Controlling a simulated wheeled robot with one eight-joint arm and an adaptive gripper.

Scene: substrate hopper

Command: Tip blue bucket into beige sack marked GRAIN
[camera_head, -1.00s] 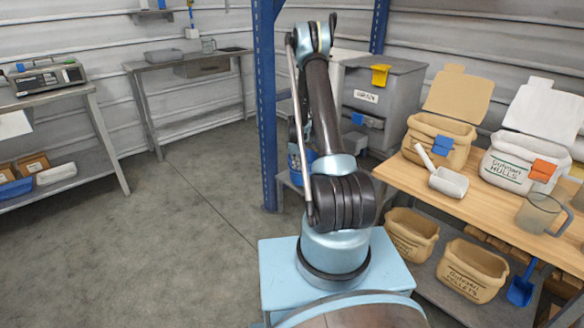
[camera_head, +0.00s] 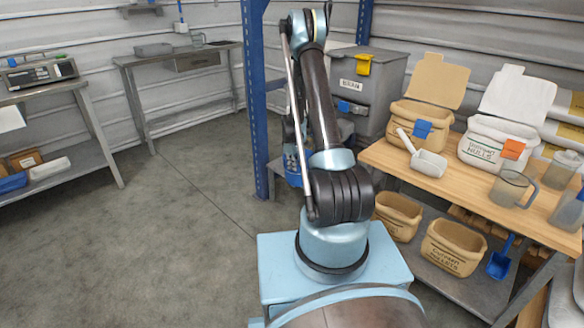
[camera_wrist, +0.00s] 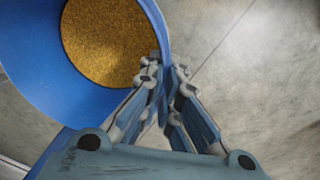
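The blue bucket (camera_wrist: 40,75) is in the wrist view with golden-brown grain (camera_wrist: 104,42) inside. My gripper (camera_wrist: 166,68) has its fingers closed together at the bucket's right rim, gripping its wall. In the head view, part of the blue bucket (camera_head: 292,172) shows behind my arm, beside the blue post; my gripper is hidden there. An open beige sack (camera_head: 412,118) with a blue clip stands at the table's back left, its flap raised. I cannot read GRAIN on it; the clip and a white scoop (camera_head: 427,162) cover part of its front.
An open white sack (camera_head: 488,150) with an orange clip and a clear jug (camera_head: 510,188) share the wooden table (camera_head: 455,187). Two beige sacks sit below, including a lettered one (camera_head: 453,250). A blue post (camera_head: 255,110) and grey bin (camera_head: 372,75) are near my arm. Floor at left is clear.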

